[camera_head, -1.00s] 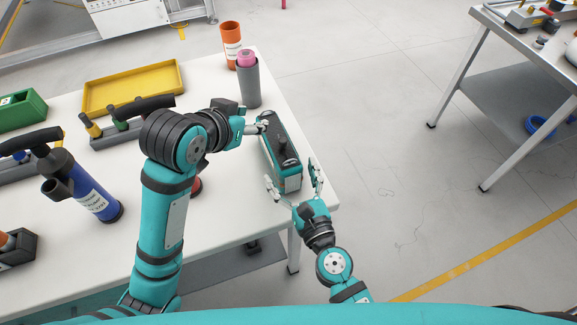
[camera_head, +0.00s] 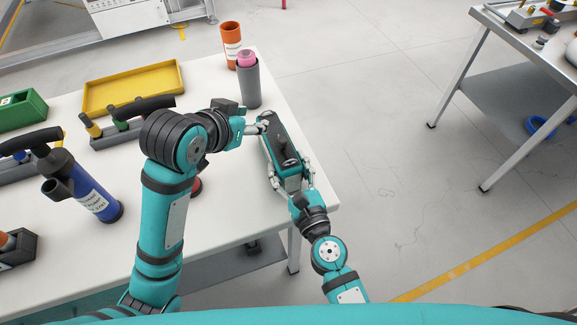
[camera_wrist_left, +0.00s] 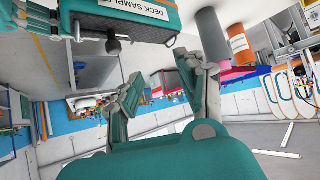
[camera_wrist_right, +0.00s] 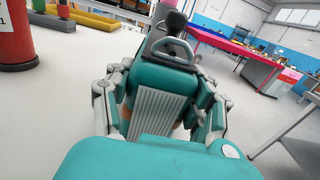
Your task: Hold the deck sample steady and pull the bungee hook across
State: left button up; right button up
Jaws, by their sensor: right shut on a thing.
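The deck sample (camera_head: 274,137) is a long teal block with a dark top, lying near the table's right edge. A black piece with a grey metal loop, perhaps the bungee hook (camera_wrist_right: 170,50), stands on its top; the head view shows the black part (camera_head: 286,158). My right gripper (camera_head: 292,175) is shut on the sample's near end, fingers on both sides of the teal end (camera_wrist_right: 150,80). My left gripper (camera_head: 264,127) is at the sample's far left side. In the left wrist view its fingers (camera_wrist_left: 160,72) are apart and empty, beside the labelled sample (camera_wrist_left: 135,14).
A grey cylinder (camera_head: 249,86) with a pink top and an orange cup (camera_head: 231,44) stand beyond the sample. A yellow tray (camera_head: 133,86), a blue pump (camera_head: 85,190) and a green box (camera_head: 22,112) are to the left. The table edge (camera_head: 318,178) is close on the right.

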pick_arm(q)
jog(key=shift+d+r, duration=0.15)
jog(key=shift+d, duration=0.05)
jog(key=c, duration=0.3)
jog(key=d+r+m, duration=0.1)
jog(key=d+m, duration=0.1)
jog(key=s+d+r+m+h, duration=0.1)
jog(key=d+m, duration=0.1)
jog(key=d+r+m+g, duration=0.1)
jog(key=d+r+m, duration=0.1)
jog(key=shift+s+d+m+h, duration=0.3)
jog(key=shift+h, duration=0.1)
grip_shut()
jog(key=s+d+m+g+y, duration=0.2)
jog(key=s+d+m+g, duration=0.45)
jog(key=m, duration=1.05)
jog(key=m+t+y, duration=0.1)
jog(key=m+y, duration=0.4)
jog(key=m, duration=0.1)
send_near(282, 162)
notch_tip(282, 162, down, 5)
jog(key=s, duration=0.3)
jog(key=w, duration=0.2)
jog(key=shift+w+a, duration=0.1)
jog(key=shift+w, duration=1)
